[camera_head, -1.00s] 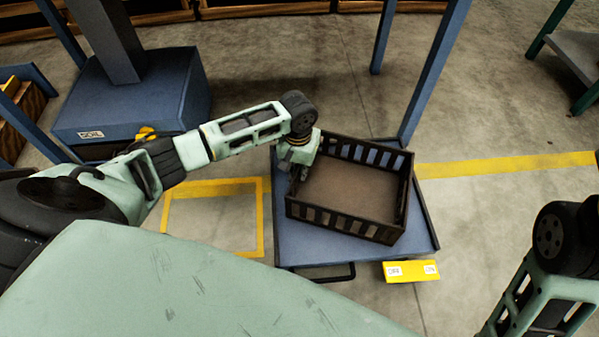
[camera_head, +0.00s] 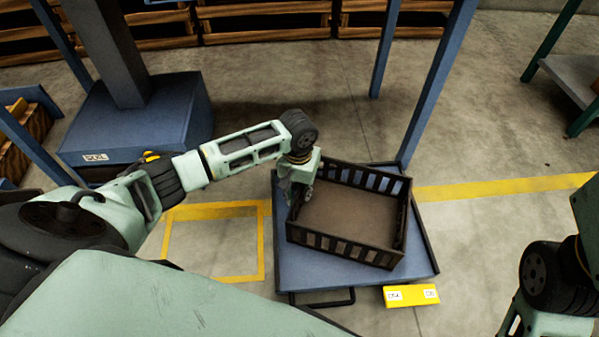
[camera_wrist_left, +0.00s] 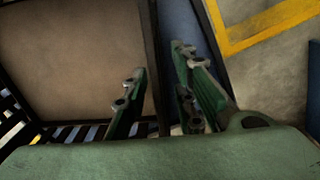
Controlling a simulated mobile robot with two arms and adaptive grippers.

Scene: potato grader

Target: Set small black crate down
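The small black crate (camera_head: 347,246) with slatted walls and a brown floor stands level on the blue platform (camera_head: 420,255) in the head view. It looks empty. My left gripper (camera_head: 303,194) is at the crate's left wall, pointing down. In the left wrist view the fingers (camera_wrist_left: 160,98) are spread, one on the crate's inner side and the others outside. The dark crate wall (camera_wrist_left: 153,50) runs between them with gaps visible. The crate's underside is hidden. Of my right arm only links show at the lower right; its gripper is out of the picture.
Blue posts (camera_head: 437,85) rise at the platform's back. A yellow label plate (camera_head: 411,296) sits at its front edge. A blue box-shaped base (camera_head: 140,130) stands to the left. Yellow floor lines (camera_head: 500,187) cross bare concrete to the right.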

